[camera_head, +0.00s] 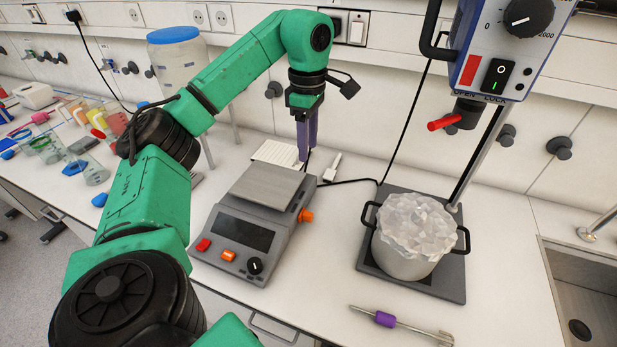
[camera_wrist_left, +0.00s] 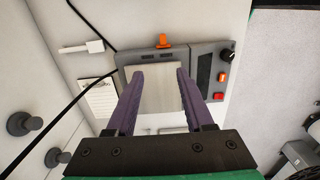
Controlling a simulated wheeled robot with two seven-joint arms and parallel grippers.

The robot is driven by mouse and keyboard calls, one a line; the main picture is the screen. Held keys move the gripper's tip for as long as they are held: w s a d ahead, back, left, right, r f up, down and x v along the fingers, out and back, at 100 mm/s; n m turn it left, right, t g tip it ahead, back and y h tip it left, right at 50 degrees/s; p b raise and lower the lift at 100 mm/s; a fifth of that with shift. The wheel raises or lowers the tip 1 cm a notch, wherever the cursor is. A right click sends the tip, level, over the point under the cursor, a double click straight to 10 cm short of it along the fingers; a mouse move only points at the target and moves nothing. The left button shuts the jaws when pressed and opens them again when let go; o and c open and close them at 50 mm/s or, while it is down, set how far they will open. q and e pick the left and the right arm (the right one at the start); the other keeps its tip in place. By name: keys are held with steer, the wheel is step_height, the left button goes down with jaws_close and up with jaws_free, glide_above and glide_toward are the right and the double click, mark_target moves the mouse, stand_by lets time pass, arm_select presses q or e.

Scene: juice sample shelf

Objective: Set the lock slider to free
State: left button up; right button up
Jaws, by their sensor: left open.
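A grey balance-like device (camera_head: 245,235) with a flat metal plate (camera_head: 266,187) stands on the bench. An orange slider-like part (camera_head: 305,216) sticks out of its right side; it also shows in the left wrist view (camera_wrist_left: 164,41) at the device's far edge. Its lock or free marking is too small to read. My left gripper (camera_head: 304,158) points down behind the plate, apart from the orange part. In the left wrist view its purple fingers (camera_wrist_left: 158,76) are open and empty, with the plate seen between them. My right gripper is in neither view.
A stirrer head (camera_head: 505,50) with an OPEN/LOCK label and a red lever (camera_head: 445,122) hangs over an ice-filled pot (camera_head: 406,262). A purple-handled tool (camera_head: 385,319) lies in front. A white plug-like piece (camera_head: 332,167) and a cable lie behind the device. Bench is clear between device and pot.

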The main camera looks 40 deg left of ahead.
arm_select(q)
step_height(320, 180, down, 5)
steer(key=s+d+b, duration=0.1)
steer(key=b, duration=1)
glide_above(308, 213)
steer(key=f, duration=0.8)
steer(key=shift+s+d+f, duration=0.15)
steer(key=shift+s, duration=0.05)
steer(key=f, duration=0.7)
steer(key=shift+w+a, duration=0.15)
steer(key=shift+a, duration=0.05)
steer(key=shift+d+f, duration=0.1)
steer(key=shift+f, duration=0.45)
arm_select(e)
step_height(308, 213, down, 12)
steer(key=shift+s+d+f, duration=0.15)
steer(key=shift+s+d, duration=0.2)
arm_select(q)
jaws_close()
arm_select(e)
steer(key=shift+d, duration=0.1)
